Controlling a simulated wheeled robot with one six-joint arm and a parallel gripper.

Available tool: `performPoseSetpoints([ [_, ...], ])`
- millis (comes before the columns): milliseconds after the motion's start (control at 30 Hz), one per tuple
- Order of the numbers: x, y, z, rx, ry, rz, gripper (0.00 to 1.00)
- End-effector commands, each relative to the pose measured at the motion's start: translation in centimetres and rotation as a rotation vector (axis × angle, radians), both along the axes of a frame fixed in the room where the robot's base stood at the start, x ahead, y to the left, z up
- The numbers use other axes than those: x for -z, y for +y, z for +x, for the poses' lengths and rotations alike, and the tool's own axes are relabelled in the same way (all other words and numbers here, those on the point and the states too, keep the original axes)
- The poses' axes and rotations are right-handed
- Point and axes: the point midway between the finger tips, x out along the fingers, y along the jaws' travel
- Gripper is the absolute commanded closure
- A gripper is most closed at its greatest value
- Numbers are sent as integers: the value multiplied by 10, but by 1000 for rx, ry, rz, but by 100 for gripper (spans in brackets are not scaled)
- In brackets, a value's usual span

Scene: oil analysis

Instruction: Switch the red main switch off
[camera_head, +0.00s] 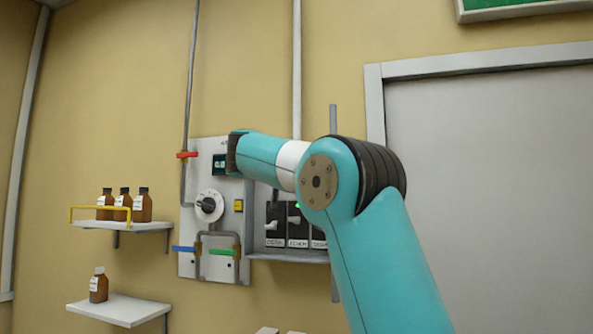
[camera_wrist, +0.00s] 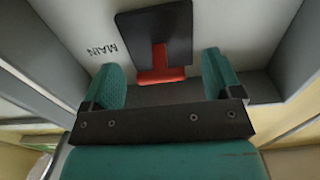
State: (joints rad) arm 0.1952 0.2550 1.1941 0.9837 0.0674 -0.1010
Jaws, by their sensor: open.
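The red main switch (camera_wrist: 161,66) is in the wrist view, a red lever with a wide end on a black plate (camera_wrist: 154,25). The word MAIN is on the pale panel (camera_wrist: 102,49) beside it, turned sideways in this view. The lever's wide end points toward my gripper's dark crossbar. My gripper (camera_wrist: 162,70) is open, with one teal finger on each side of the lever. Gaps show between the lever and both fingers; contact with the lever is not visible. In the head view my arm hides the gripper and the main switch.
The head view shows a grey wall panel (camera_head: 213,262) with a white dial (camera_head: 209,206), pipes, and blue (camera_head: 186,249) and green (camera_head: 222,252) handles. Black switches (camera_head: 297,228) sit to its right. Shelves with brown bottles (camera_head: 123,201) are at left. Pale side walls flank the switch.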

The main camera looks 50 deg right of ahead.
Motion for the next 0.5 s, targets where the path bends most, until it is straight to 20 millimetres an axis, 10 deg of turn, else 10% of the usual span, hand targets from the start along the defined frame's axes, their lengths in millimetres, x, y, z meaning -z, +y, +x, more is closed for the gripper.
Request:
performPoseSetpoints([
  [67, 0, 1, 0, -1, 0, 0, 16],
  [300, 0, 1, 0, -1, 0, 0, 63],
  [500, 3, 0, 0, 0, -5, -11, 63],
])
